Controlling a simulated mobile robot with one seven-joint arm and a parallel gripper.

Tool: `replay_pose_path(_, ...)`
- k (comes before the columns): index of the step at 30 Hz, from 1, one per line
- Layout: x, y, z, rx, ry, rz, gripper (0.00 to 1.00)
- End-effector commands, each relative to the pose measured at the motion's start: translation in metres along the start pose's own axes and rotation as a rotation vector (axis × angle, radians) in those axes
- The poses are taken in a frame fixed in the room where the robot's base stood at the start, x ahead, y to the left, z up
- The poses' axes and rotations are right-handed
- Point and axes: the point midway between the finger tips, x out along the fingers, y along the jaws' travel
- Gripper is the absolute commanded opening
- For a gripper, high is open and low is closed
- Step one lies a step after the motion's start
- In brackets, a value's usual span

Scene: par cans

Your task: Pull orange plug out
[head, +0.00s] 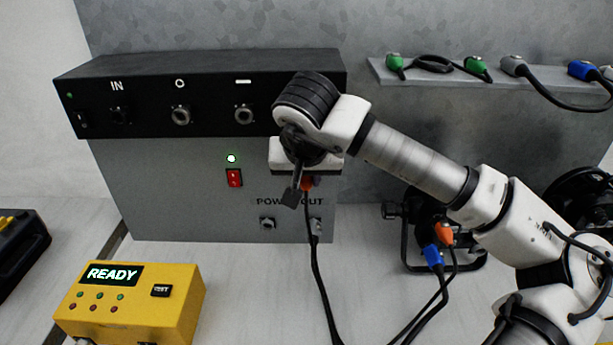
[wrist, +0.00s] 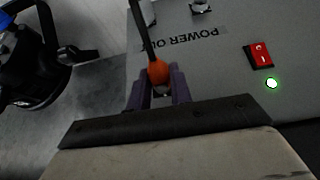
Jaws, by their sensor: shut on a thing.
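The orange plug (wrist: 158,72) sits between the two purple fingers of my gripper (wrist: 158,90) in the wrist view, and the fingers are shut on it. In the head view, a small part of the orange plug (head: 308,183) shows under my gripper (head: 298,187), in front of the grey panel (head: 180,195). Its dark cable (head: 317,275) hangs down past the right POWER OUT socket (head: 316,226). The plug appears apart from that socket, above it in the picture. The left POWER OUT socket (head: 267,223) is empty. The plug's front end is mostly hidden.
A black box (head: 210,95) with sockets tops the panel. A red switch (head: 233,178) and lit green lamp (head: 231,159) are left. A yellow box (head: 130,302) reads READY. A par can (head: 430,215) with blue and orange connectors stands right. A shelf (head: 440,80) holds cables.

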Motion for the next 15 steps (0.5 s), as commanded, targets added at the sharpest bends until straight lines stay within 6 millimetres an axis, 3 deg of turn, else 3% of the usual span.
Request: replay_pose_path(15, -0.006, 0.000, 0.012, -0.001, 0.000, 0.000, 0.00)
